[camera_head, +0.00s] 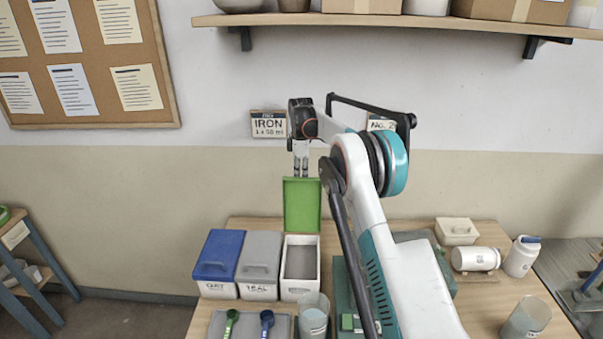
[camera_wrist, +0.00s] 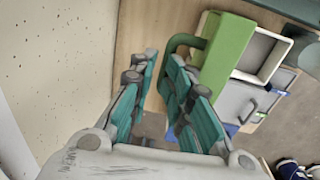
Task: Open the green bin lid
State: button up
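The green bin lid (camera_head: 302,205) stands upright at the back edge of its white bin (camera_head: 301,294), whose opening shows a grey inside. In the wrist view the green lid (camera_wrist: 228,52) is right of my fingers, with its dark green handle (camera_wrist: 184,42) on the side facing the wall. The open bin (camera_wrist: 273,62) lies beyond it. My gripper (camera_head: 300,174) is just above the lid's top edge in the head view. In the wrist view my gripper (camera_wrist: 163,78) has its fingers apart with nothing between them. The right finger is close to the handle; I cannot tell whether they touch.
A grey-lidded bin (camera_head: 259,262) and a blue-lidded bin (camera_head: 218,258) stand left of the open bin. A clear cup (camera_head: 314,316) and a tray with scoops (camera_head: 248,325) are in front. A wall shelf (camera_head: 400,22) is above, and the wall is close behind.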

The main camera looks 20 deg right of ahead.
jog(key=shift+w+f, duration=0.15)
jog(key=shift+f, duration=0.8)
notch_tip(320, 180, up, 14)
jog(key=s, duration=0.1)
jog(key=shift+s+a, duration=0.1)
jog(key=shift+a, duration=0.05)
